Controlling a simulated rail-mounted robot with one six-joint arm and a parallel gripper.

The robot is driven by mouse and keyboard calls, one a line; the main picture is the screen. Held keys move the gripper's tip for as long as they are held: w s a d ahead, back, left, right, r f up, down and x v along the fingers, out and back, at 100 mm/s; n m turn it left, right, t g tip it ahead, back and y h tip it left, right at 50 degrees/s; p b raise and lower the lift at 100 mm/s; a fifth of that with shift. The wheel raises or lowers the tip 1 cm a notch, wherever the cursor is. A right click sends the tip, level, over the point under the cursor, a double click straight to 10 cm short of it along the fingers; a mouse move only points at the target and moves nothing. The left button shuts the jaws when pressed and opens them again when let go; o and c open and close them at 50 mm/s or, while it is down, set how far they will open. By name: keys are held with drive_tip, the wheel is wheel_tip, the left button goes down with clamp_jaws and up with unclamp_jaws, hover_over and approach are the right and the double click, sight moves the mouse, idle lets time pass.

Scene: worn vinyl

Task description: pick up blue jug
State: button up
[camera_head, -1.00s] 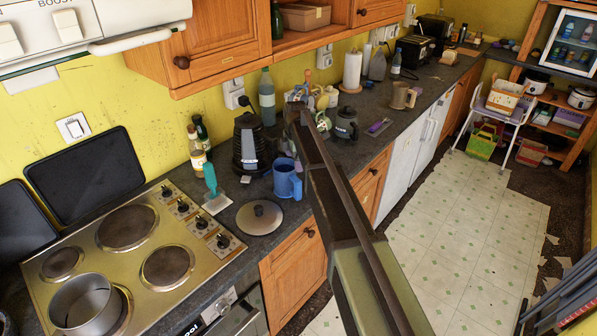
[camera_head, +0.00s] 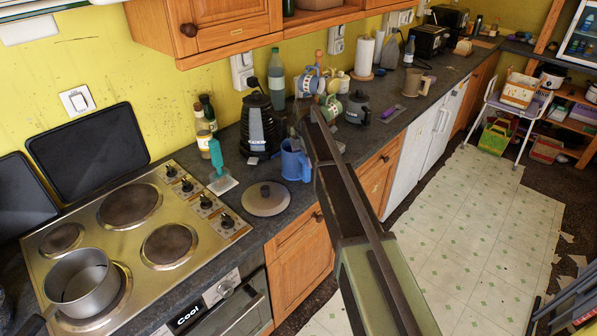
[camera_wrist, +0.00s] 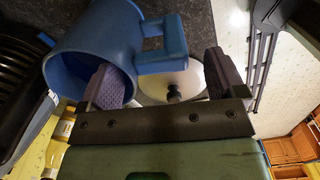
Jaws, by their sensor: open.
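The blue jug (camera_head: 292,163) stands on the dark worktop, between the black kettle and the round grey lid, just left of my arm in the head view. In the wrist view the jug (camera_wrist: 95,35) fills the upper left, its mouth turned toward the camera and its handle toward the right. My gripper (camera_wrist: 165,80) is open, with nothing clamped. Its left finger overlaps the jug's mouth, and the handle shows between the two fingers. I cannot tell whether the left finger is inside the jug or only in front of it. In the head view my arm hides the fingertips.
The black kettle (camera_head: 260,128) stands behind the jug. The lid (camera_head: 266,198) lies in front of it. A teal-handled brush (camera_head: 217,163) and bottles (camera_head: 204,118) are left, beside the hob (camera_head: 150,218) with a pot (camera_head: 81,282). Mugs hang on a stand (camera_head: 318,82) behind.

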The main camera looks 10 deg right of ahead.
sight(297, 163)
wheel_tip(297, 163, down, 4)
drive_tip(key=b, duration=0.2)
drive_tip(key=shift+f+b, duration=0.15)
drive_tip(key=shift+b, duration=0.25)
drive_tip(key=shift+s+r, duration=0.1)
drive_tip(key=shift+r, duration=0.1)
clamp_jaws()
